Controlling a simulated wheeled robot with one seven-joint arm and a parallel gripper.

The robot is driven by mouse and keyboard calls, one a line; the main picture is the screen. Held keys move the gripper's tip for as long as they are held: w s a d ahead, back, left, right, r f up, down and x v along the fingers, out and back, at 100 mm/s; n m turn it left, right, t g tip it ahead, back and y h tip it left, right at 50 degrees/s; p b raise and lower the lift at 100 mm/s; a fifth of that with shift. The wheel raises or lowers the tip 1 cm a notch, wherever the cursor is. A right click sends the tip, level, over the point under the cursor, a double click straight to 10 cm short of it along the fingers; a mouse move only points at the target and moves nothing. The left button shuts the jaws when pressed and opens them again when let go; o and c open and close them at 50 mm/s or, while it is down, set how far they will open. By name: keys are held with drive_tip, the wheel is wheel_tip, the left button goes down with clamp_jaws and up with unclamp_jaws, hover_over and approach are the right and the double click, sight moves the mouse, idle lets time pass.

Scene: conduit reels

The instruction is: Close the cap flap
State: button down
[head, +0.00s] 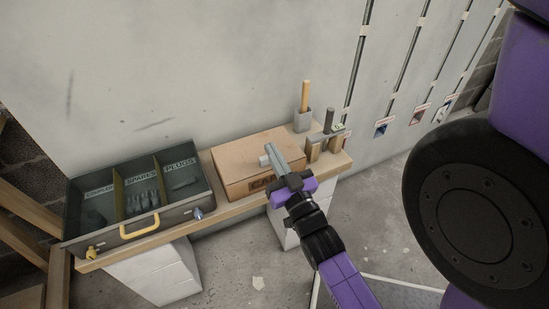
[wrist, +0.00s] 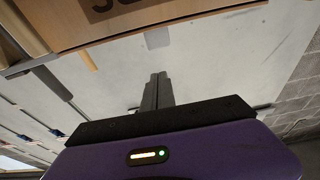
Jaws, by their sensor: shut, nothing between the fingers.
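The brown cardboard box (head: 240,160) stands on the wooden shelf, with dark lettering starting "CA" on its front; my gripper hides the rest of the word. Its top looks flat and covered, but I cannot tell a separate flap or whether it lies fully down. My gripper (head: 268,155) is shut and empty, in front of and over the box's right part; contact is unclear. In the wrist view, the shut fingers (wrist: 157,88) point toward the pale wall, with brown cardboard (wrist: 120,20) bearing partly cut-off dark lettering at the top edge.
A grey bin (head: 150,229) with several labelled compartments and a yellow handle stands left of the box. A grey cup (head: 302,121) holding a wooden handle and a small rack (head: 325,143) stand to the right. The wooden shelf (head: 233,218) has a narrow front edge.

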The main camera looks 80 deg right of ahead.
drive_tip(key=v, duration=0.9)
drive_tip(key=shift+s+a+f, duration=0.15)
drive_tip(key=shift+a+f, duration=0.1)
drive_tip(key=shift+f, duration=0.15)
drive_tip(key=s+a+r+n+t+y, duration=0.1)
drive_tip(key=s+a+n+y, duration=0.1)
drive_tip(key=a+n+y, duration=0.55)
drive_tip(key=s+a+r+n+y, duration=0.1)
drive_tip(key=a+n+y, duration=0.1)
drive_tip(key=a+y, duration=0.9)
drive_tip(key=a+r+h+p, duration=0.3)
drive_tip(key=r+p, duration=1.8)
drive_tip(key=shift+a, duration=0.15)
